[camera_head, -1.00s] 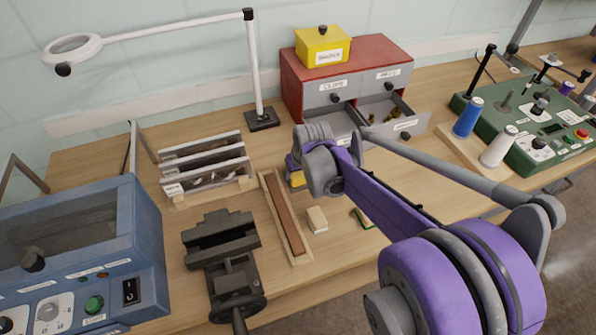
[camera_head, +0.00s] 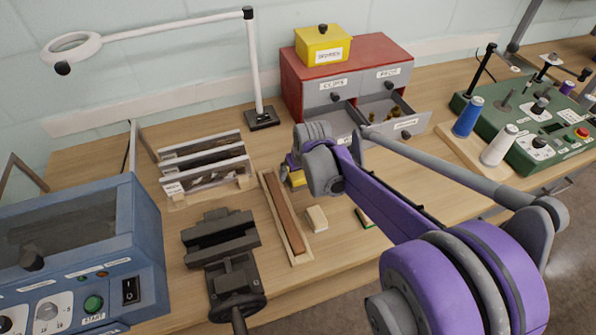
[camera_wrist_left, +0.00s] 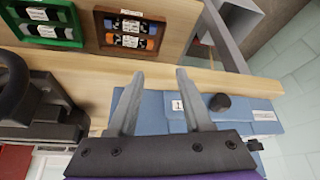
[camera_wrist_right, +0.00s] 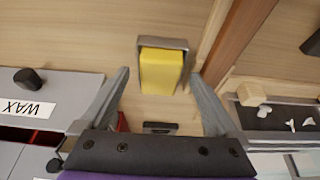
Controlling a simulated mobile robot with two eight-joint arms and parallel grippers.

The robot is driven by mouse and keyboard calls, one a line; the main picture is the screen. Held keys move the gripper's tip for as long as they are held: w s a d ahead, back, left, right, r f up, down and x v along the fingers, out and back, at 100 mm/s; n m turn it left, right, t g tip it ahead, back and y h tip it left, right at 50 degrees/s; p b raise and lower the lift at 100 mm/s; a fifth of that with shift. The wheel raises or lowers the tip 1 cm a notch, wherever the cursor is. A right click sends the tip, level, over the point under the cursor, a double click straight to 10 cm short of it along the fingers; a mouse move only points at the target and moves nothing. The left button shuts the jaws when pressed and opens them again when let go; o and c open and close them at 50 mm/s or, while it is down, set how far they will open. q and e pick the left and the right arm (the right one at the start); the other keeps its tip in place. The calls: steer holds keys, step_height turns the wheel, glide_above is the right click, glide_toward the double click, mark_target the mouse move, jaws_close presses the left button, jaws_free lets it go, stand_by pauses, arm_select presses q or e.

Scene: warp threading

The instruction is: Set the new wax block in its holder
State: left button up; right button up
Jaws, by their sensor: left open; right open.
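A yellow block (camera_wrist_right: 160,71), which looks like wax, sits in a grey metal holder (camera_wrist_right: 163,43) on the bench in the right wrist view. In the head view the yellow block (camera_head: 297,178) is partly hidden by my right arm. My right gripper (camera_wrist_right: 158,85) is open, its fingers apart on either side of the yellow block; contact cannot be told. A cream block (camera_head: 317,218) lies on the bench by the long brown strip. My left gripper (camera_wrist_left: 153,75) is open and empty, above the blue machine's side of the bench.
A red drawer cabinet (camera_head: 292,78) with an open lower drawer (camera_head: 410,125) stands behind my right arm. The long brown strip in a wooden tray (camera_head: 284,215), the slotted rack (camera_head: 205,170), a vise (camera_head: 222,240) and lamp base (camera_head: 262,118) are close by.

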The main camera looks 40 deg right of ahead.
arm_select(q)
steer(key=shift+w+r+p, duration=0.2)
steer(key=shift+r+p, duration=0.3)
steer(key=shift+r, duration=0.2)
arm_select(e)
steer(key=v, duration=1)
steer(key=shift+r, duration=0.25)
steer(key=shift+s, duration=0.1)
